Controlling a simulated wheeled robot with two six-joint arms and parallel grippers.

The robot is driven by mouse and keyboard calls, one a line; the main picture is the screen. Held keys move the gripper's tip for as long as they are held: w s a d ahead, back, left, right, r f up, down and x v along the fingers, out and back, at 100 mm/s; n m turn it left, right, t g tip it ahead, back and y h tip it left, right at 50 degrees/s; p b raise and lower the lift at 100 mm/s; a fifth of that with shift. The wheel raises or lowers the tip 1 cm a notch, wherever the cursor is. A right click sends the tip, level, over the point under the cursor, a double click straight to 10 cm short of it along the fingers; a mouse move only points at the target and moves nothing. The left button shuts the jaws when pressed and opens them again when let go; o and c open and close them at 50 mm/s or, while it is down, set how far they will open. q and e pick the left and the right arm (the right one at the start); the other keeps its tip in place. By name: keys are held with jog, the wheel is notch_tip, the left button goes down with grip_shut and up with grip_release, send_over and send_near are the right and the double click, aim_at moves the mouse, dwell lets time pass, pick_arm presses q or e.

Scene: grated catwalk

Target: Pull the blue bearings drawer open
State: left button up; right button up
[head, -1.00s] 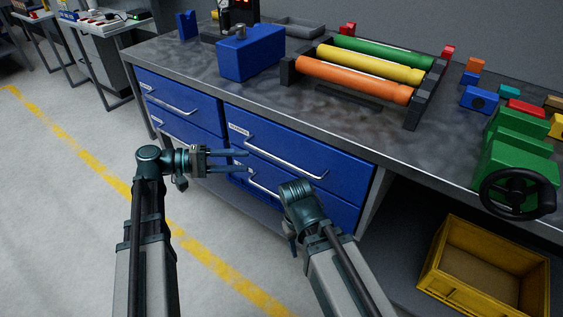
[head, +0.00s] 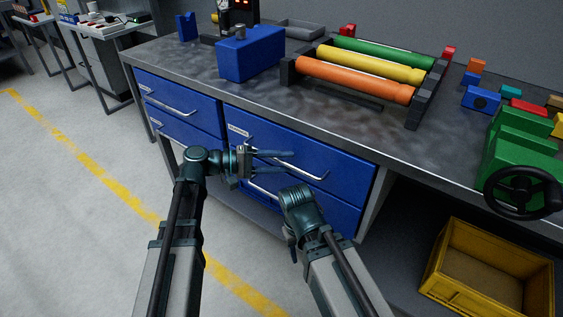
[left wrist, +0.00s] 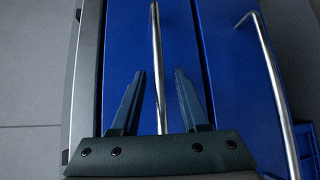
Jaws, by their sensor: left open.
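Blue drawers with pale bar handles sit under the workbench in two stacks. In the head view the upper right drawer (head: 342,170) and the lower right drawer (head: 338,215) are closed. Their small labels are too small to read. My left gripper (head: 290,160) is in front of this stack, overlapping the upper handle (head: 314,177) in the picture. In the left wrist view the gripper (left wrist: 160,75) is open, with a handle bar (left wrist: 156,45) running between its fingers; contact cannot be told. A second handle (left wrist: 272,75) is to the right. My right gripper is mostly hidden below its wrist.
The worktop (head: 300,110) holds a blue box (head: 250,52), a roller rack with an orange roller (head: 350,80), and a green vise-like device (head: 522,150). A yellow crate (head: 440,265) is at the lower right. The floor at the left is clear.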

pick_arm(q)
grip_shut()
dwell(1.4)
